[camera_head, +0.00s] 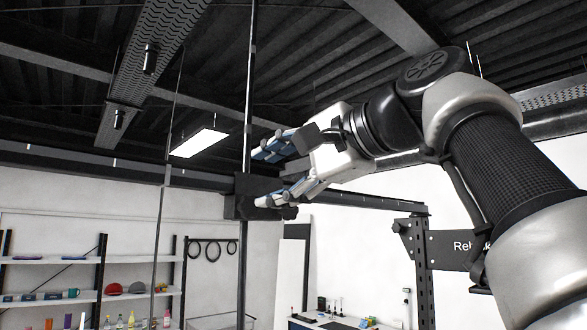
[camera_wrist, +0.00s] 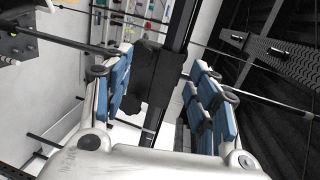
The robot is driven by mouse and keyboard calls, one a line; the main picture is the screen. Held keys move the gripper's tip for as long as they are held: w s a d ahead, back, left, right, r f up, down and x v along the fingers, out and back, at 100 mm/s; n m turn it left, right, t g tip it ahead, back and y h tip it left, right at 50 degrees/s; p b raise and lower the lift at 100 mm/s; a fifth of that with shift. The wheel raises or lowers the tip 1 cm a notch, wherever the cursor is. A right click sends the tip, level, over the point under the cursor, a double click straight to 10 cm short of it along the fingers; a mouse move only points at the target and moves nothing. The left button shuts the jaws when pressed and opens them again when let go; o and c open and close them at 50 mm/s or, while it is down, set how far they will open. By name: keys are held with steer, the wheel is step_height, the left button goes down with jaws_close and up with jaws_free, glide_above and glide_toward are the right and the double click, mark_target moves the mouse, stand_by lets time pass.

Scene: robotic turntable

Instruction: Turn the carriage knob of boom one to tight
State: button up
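A dark carriage block (camera_head: 237,198) sits on a tall dark upright post (camera_head: 249,70). A dark horizontal boom (camera_head: 365,201) runs to the right from near it. My gripper (camera_head: 260,177) is open, its blue-padded fingers apart and pointing left at the carriage; the lower finger overlaps the block in the picture. In the wrist view, the carriage block (camera_wrist: 154,75) shows beyond and between the open fingers of my gripper (camera_wrist: 162,62). I see no contact and nothing held.
Shelves (camera_head: 60,258) with bottles, caps and cups stand at the left wall. A dark perforated upright with a sign plate (camera_head: 455,246) stands at the right. A workbench (camera_head: 325,323) is low in the middle. Thin vertical cables hang left of the post.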

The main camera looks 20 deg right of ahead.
steer(key=v, duration=0.4)
steer(key=shift+s+f, duration=0.3)
steer(key=f+v, duration=0.1)
steer(key=v, duration=0.7)
steer(key=shift+s+a, duration=0.3)
steer(key=shift+s, duration=0.2)
steer(key=shift+f, duration=0.15)
stand_by(0.4)
